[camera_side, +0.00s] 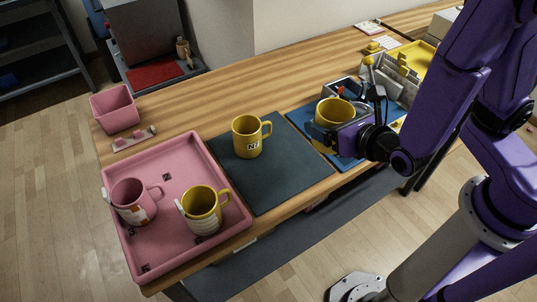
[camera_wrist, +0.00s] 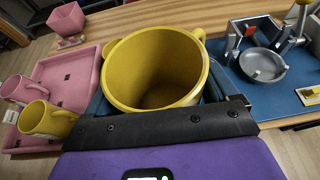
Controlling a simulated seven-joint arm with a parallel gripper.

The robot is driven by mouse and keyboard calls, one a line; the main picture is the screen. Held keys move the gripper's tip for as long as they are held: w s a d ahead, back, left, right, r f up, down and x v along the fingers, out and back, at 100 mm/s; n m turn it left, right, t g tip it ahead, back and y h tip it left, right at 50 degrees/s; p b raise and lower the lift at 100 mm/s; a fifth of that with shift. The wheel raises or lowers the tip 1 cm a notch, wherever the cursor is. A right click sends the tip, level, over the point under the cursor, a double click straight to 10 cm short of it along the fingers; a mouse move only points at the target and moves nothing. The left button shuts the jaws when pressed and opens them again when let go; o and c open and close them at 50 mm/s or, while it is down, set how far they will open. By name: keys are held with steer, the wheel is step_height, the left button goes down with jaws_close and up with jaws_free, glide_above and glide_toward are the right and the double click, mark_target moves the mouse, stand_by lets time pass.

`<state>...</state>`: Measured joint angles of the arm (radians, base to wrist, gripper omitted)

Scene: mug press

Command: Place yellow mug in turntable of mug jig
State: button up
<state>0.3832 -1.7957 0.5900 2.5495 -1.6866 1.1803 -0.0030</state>
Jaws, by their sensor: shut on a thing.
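My gripper (camera_side: 328,136) is shut on the yellow mug (camera_side: 335,110), which it holds upright above the near side of the blue mat. The mug's open top fills the middle of the wrist view (camera_wrist: 155,68), with its handle at the upper right. The mug jig stands on the blue mat. Its turntable, a round grey dish (camera_wrist: 264,58), lies to the right of the held mug in the wrist view, apart from it. The dish is mostly hidden behind the mug and gripper in the side view. The mug's underside is hidden.
Another yellow mug (camera_side: 247,137) stands on the dark mat (camera_side: 274,186). A pink tray (camera_side: 239,223) holds a pink mug (camera_side: 133,201) and a yellow-and-white mug (camera_side: 203,211). A pink bin (camera_side: 115,109) stands behind. Grey and yellow fixtures (camera_side: 402,72) crowd the back right.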

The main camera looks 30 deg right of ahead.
steer(key=shift+s+a+f, duration=0.45)
steer(key=shift+s+a, duration=0.15)
steer(key=shift+s, duration=0.15)
steer(key=shift+w+a+f, duration=0.15)
steer(key=shift+w, duration=0.05)
steer(key=w+a+f, duration=0.4)
steer(key=w, duration=0.4)
glide_above(273, 162)
step_height(273, 162, down, 6)
steer(key=shift+r, duration=0.2)
steer(key=shift+f, duration=1.5)
steer(key=shift+f, duration=0.1)
steer(key=o, duration=1.2)
